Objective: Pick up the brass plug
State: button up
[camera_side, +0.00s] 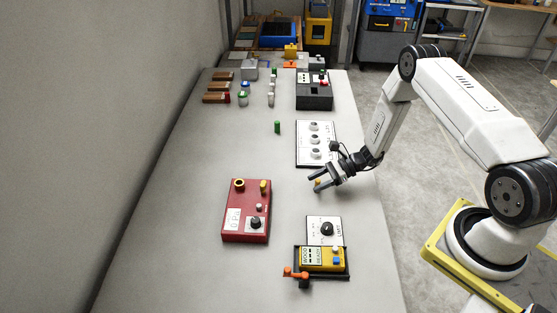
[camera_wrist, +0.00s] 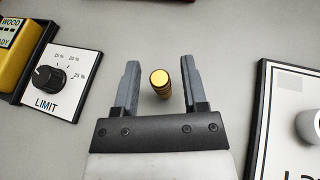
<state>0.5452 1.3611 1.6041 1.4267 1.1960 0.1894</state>
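The brass plug (camera_wrist: 160,82) shows in the wrist view as a small gold cylinder with a round top. In the side view the plug (camera_side: 317,183) is a small yellow spot at the fingers of my gripper (camera_side: 320,181), low over the table. My gripper is open, and I see no contact with the plug. Whether the plug's lower end rests on the table is hard to tell.
A LIMIT dial plate (camera_wrist: 62,79) and a yellow meter (camera_side: 322,258) stand on one side. A white panel with several knobs (camera_side: 302,158) stands on the other. A red box (camera_side: 246,226) sits to the left. The table (camera_side: 180,200) between them is clear.

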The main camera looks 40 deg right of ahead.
grip_shut()
jog(key=shift+r, duration=0.15)
jog(key=shift+r, duration=0.8)
jog(key=s+a+r, duration=0.1)
jog(key=s+r, duration=1)
jog(key=s, duration=0.3)
jog(key=shift+a, duration=0.35)
